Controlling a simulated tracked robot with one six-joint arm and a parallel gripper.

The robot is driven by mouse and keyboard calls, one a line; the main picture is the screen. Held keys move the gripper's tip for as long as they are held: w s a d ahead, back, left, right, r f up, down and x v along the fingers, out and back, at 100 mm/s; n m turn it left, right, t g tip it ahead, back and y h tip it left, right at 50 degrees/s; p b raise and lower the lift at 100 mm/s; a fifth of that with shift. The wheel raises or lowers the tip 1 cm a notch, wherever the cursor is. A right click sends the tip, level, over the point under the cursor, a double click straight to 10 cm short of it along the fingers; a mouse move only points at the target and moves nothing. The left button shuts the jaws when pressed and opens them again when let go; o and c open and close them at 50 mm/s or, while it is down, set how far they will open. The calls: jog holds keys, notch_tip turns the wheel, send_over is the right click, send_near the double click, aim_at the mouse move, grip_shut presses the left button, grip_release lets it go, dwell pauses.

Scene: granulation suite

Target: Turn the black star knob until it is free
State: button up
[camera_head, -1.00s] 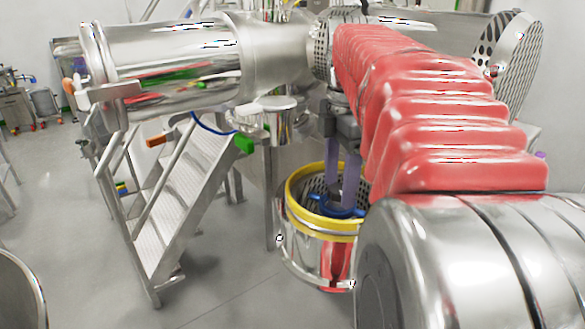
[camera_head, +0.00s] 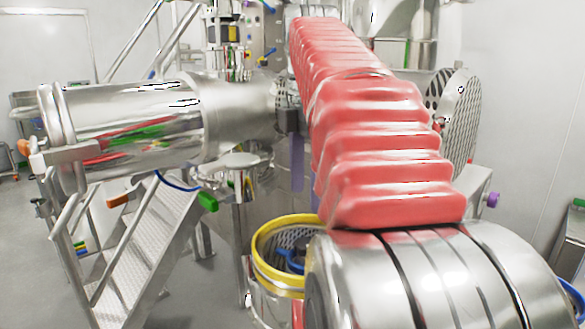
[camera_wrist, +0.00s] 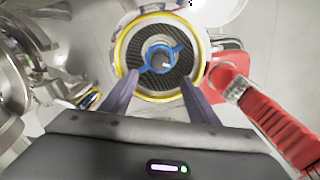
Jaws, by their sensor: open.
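I cannot make out a black star knob for certain. The head view shows the blue part (camera_head: 290,262) inside the yellow rim (camera_head: 262,268), partly hidden by my arm. My gripper (camera_wrist: 160,78) is open and empty, its two purple fingers spread above the basket. In the head view my gripper (camera_head: 297,165) is raised clear above the rim, mostly hidden behind my red-sleeved arm.
A large horizontal steel drum (camera_head: 140,125) is at the left. Steel steps (camera_head: 150,245) stand below it, with a green-ended part (camera_head: 208,201) close by. A perforated round disc (camera_head: 461,115) is at the right.

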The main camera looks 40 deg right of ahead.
jog(key=shift+r, duration=1.55)
